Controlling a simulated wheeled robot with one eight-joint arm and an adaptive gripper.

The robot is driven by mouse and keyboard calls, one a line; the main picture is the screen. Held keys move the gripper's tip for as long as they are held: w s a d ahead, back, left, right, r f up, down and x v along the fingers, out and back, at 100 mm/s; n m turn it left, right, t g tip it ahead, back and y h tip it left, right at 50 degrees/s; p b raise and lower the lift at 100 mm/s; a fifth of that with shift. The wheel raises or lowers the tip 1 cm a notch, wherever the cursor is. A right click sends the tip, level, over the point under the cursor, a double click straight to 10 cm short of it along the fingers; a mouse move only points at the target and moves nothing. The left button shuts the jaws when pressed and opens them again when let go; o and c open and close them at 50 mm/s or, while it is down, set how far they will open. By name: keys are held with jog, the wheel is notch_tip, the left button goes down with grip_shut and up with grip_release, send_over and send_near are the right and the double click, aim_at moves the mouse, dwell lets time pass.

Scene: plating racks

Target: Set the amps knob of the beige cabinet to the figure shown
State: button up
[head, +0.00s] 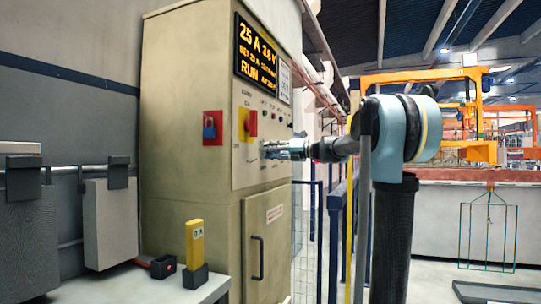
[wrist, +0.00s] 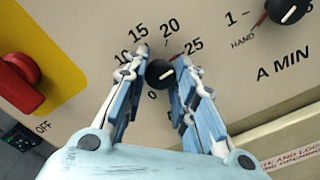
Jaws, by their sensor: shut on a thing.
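The beige cabinet (head: 165,110) stands left of centre. In the wrist view the black amps knob (wrist: 160,74) sits among the figures 0, 10, 15, 20 and 25. A red mark lies at its upper right, towards 25. My gripper (wrist: 157,80) has one finger on each side of the knob and is shut on it. In the head view my gripper (head: 268,151) is at the panel and hides the knob.
A red switch on yellow (wrist: 20,85) is left of the fingers; another black knob (wrist: 287,9), marked A MIN, is upper right. A yellow block (head: 194,243) with a small label, hard to read, stands on the pale bench (head: 160,288). Blue rails stand right of the cabinet.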

jog(key=shift+w+d+f, duration=0.1)
jog(key=shift+f, duration=0.05)
jog(key=o, duration=1)
jog(key=shift+w, duration=0.1)
jog(key=shift+o, duration=0.2)
jog(key=shift+d, duration=0.1)
jog(key=v, duration=1.1)
jog(key=shift+d, duration=0.4)
